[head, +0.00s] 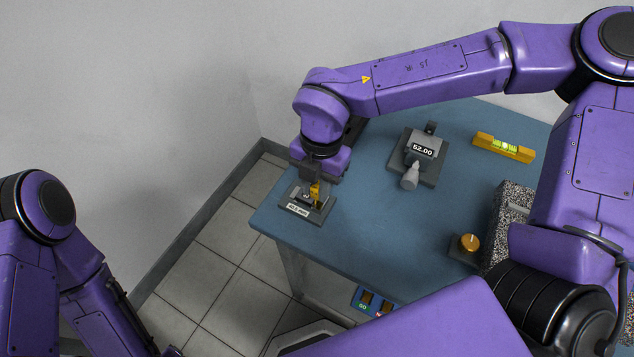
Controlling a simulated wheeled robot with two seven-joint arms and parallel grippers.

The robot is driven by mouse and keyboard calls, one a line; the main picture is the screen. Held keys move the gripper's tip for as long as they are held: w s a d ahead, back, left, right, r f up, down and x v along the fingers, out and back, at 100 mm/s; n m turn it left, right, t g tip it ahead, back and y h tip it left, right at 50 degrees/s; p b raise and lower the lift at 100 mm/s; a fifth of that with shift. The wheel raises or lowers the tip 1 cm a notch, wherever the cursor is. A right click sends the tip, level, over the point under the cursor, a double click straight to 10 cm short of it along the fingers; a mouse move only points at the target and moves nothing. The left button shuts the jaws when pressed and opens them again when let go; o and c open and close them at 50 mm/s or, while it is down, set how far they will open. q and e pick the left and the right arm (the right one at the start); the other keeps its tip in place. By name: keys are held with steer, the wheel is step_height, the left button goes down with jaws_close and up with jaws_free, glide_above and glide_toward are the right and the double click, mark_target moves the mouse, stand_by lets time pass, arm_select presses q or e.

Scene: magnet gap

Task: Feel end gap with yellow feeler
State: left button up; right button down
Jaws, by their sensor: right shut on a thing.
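A small grey block fixture (313,215) with a white label stands at the left corner of the blue table. My right gripper (317,178) is right above this fixture, pointing down. It is shut on the yellow feeler (315,191), which shows as a small yellow piece below the fingers. The feeler's lower end is down at the fixture, but the fingers and the small size hide whether it is inside the gap or touching an edge. My left arm shows at the left, and its gripper is out of the picture.
On the blue table (365,230) stand a grey gauge reading 52.00 (423,148), a yellow spirit level (504,148), a speckled block (508,215) and a brass knob on a dark base (468,243). The table's middle is clear.

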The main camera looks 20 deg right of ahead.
steer(key=shift+f, duration=0.45)
stand_by(0.6)
stand_by(0.9)
steer(key=shift+r+p, duration=2.1)
steer(key=shift+r, duration=0.5)
steer(key=shift+f, duration=0.1)
